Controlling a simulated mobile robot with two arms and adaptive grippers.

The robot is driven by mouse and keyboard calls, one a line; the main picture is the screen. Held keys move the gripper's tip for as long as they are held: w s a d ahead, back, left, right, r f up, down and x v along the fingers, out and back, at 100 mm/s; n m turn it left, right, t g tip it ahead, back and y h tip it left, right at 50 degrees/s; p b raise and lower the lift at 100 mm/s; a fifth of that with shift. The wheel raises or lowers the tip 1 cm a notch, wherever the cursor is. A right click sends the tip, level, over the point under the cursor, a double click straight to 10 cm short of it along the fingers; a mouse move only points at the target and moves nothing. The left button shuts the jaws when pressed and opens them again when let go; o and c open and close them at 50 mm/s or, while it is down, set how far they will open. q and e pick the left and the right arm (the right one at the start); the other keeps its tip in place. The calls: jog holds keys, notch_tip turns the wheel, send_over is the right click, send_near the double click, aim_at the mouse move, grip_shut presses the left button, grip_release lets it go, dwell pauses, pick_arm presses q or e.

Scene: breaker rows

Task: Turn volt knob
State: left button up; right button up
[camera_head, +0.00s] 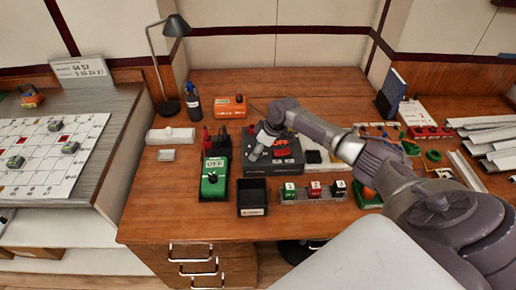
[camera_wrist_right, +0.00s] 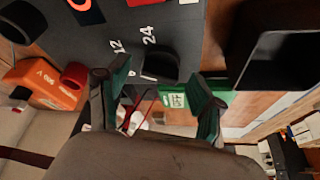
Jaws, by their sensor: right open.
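A dark grey power box (camera_head: 290,162) stands on the wooden desk, with red parts on its top. In the right wrist view the box face (camera_wrist_right: 185,25) carries the printed numbers 12 and 24. A black knob (camera_wrist_right: 163,68) sits beside those numbers; I take it for the volt knob. My right gripper (camera_wrist_right: 160,82) is open, its two green-padded fingers on either side of the knob with space around it. I cannot tell its exact height above the knob. In the head view my right gripper (camera_head: 258,148) is over the box's left part and hides the knob. My left gripper is not in view.
A green meter (camera_head: 214,180) stands left of the box, and a black open bin (camera_head: 252,197) is in front. An orange device (camera_head: 230,106) is behind. A rack of small blocks (camera_head: 313,194) is at front right. A lamp (camera_head: 168,105) stands at back left.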

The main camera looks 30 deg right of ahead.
jog(key=shift+c, duration=0.3)
jog(key=c, duration=1.1)
jog(key=shift+a+r+m+p, duration=0.1)
jog(key=shift+r+m+p, duration=0.1)
jog(key=shift+m+p, duration=0.5)
jog(key=m+h+p, duration=0.1)
jog(key=m+p, duration=0.1)
jog(key=p, duration=0.1)
jog(key=m+h+p, duration=0.1)
jog(key=m+p, duration=0.1)
jog(key=p, duration=0.1)
jog(key=shift+a+r+t, duration=0.1)
jog(key=shift+a+t, duration=0.1)
jog(key=shift+t, duration=0.2)
jog(key=m+h+p, duration=0.1)
jog(key=m+p, duration=0.1)
jog(key=shift+m, duration=0.3)
jog(key=shift+f+m+h+p, duration=0.25)
jog(key=shift+m+p, duration=0.3)
jog(key=shift+m, duration=0.35)
